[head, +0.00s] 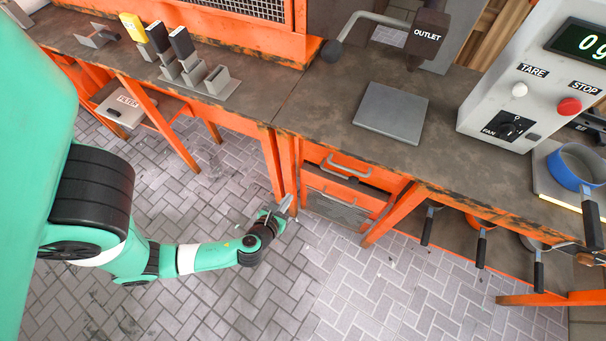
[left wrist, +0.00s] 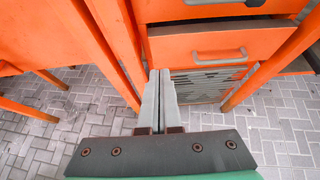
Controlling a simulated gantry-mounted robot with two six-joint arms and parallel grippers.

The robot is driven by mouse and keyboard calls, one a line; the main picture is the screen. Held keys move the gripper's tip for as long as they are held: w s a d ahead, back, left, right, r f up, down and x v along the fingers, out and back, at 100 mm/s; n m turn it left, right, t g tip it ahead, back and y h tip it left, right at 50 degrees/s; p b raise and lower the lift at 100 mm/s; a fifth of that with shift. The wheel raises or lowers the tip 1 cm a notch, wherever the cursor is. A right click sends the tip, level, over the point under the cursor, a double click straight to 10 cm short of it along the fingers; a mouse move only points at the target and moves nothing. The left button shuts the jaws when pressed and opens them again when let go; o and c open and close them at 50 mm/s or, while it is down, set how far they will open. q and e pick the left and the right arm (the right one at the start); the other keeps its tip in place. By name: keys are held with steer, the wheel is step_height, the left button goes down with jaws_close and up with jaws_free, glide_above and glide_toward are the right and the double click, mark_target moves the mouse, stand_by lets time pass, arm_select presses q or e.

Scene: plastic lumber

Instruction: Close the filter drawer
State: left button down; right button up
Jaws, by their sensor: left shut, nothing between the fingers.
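A drawer (head: 345,207) with a grey handle and a dark slotted grille is under the orange bench. Its orange front also shows in the left wrist view (left wrist: 190,50). It stands partly out, with its grey inside showing above the front edge. Another orange drawer front with a handle (head: 349,168) is above it. My left gripper (head: 285,204) is shut and empty, low beside an orange bench leg, left of the drawer. In the left wrist view its fingers (left wrist: 160,77) are together and point toward the drawer's left side. I cannot tell if they touch anything.
Orange legs (head: 285,165) stand left of the drawers. Several black-handled tools (head: 480,245) hang at the right. A grey control box (head: 530,80) and a blue-rimmed pan (head: 572,165) are on the bench. The paved floor (head: 300,280) in front is clear.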

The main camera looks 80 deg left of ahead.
mark_target(308, 167)
arm_select(q)
steer(key=b+x, duration=0.1)
steer(key=x, duration=0.3)
steer(key=b+x, duration=0.1)
steer(key=x, duration=0.3)
steer(key=r+b+x, duration=0.1)
steer(key=b+x, duration=0.1)
steer(key=x, duration=0.2)
steer(key=shift+w+a, duration=0.2)
steer(key=shift+a, duration=0.05)
steer(key=shift+w+a+r, duration=0.1)
steer(key=shift+w+a, duration=0.2)
steer(key=shift+a, duration=0.1)
steer(key=w+a, duration=0.1)
steer(key=w+a+p, duration=0.1)
steer(key=shift+w+a+r, duration=0.1)
steer(key=shift+a+r, duration=0.05)
steer(key=shift+a, duration=0.25)
steer(key=shift+d+f, duration=0.1)
steer(key=shift+f, duration=0.15)
steer(key=shift+d, duration=0.1)
